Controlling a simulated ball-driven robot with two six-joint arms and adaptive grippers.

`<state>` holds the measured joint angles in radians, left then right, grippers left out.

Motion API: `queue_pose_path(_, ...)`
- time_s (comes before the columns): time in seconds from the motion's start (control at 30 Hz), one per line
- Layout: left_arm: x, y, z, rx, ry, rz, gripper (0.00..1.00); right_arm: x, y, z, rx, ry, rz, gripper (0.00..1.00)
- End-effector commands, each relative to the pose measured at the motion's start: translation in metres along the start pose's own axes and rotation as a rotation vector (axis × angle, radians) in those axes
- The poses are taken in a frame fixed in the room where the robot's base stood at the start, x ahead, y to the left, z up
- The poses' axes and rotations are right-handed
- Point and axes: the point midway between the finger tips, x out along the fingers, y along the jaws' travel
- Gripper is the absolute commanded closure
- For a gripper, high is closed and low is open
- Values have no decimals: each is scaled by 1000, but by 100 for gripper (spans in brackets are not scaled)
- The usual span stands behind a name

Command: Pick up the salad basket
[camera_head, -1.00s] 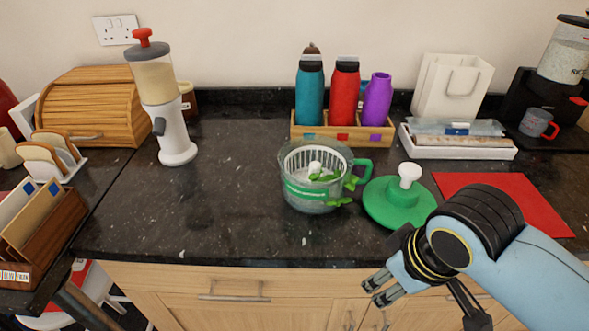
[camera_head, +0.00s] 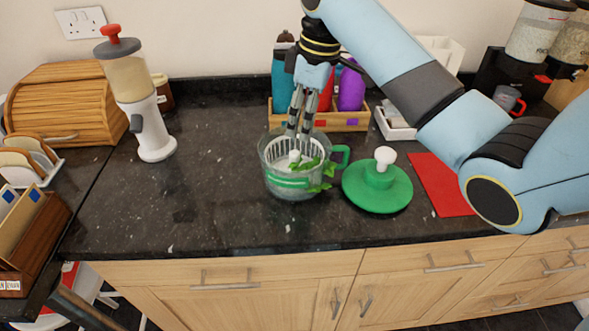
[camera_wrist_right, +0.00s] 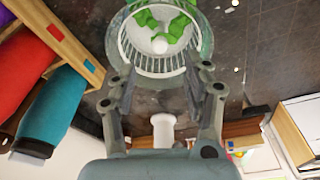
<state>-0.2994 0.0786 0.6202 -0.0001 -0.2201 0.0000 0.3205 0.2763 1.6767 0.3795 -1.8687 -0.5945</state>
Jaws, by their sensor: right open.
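The salad basket (camera_head: 286,150) is a white slatted basket inside a clear spinner bowl (camera_head: 291,189) with a green band and green handle. Green leaves (camera_head: 309,164) lie in it and hang over the bowl's rim. My right gripper (camera_head: 299,132) points down from above at the back part of the basket, fingers apart and empty. In the right wrist view the basket (camera_wrist_right: 153,62) is ahead of the open fingers (camera_wrist_right: 153,88). Whether a finger touches the rim is unclear. My left gripper is not in view.
The green lid (camera_head: 378,190) with a white knob lies right of the bowl, near a red mat (camera_head: 437,181). A wooden bottle crate (camera_head: 343,122) stands behind. A tall dispenser (camera_head: 143,104) and bread bin (camera_head: 72,104) are left. The counter left of the bowl is clear.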

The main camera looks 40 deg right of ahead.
Motion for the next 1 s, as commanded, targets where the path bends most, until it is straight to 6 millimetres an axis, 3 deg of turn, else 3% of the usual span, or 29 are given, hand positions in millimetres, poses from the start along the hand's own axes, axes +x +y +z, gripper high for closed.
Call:
queue_pose_path(0.2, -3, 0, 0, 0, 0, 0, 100, 37, -1, 0, 1, -2, -4, 50)
queue_pose_path(0.43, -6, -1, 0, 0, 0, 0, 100, 57, -1, -1, 2, -2, -3, 50)
queue_pose_path(0.7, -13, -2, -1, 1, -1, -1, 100, 96, 1, -4, 1, -2, -1, 50)
queue_pose_path(1.0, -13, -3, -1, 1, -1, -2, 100, 101, 1, -4, 0, -1, 0, 52)
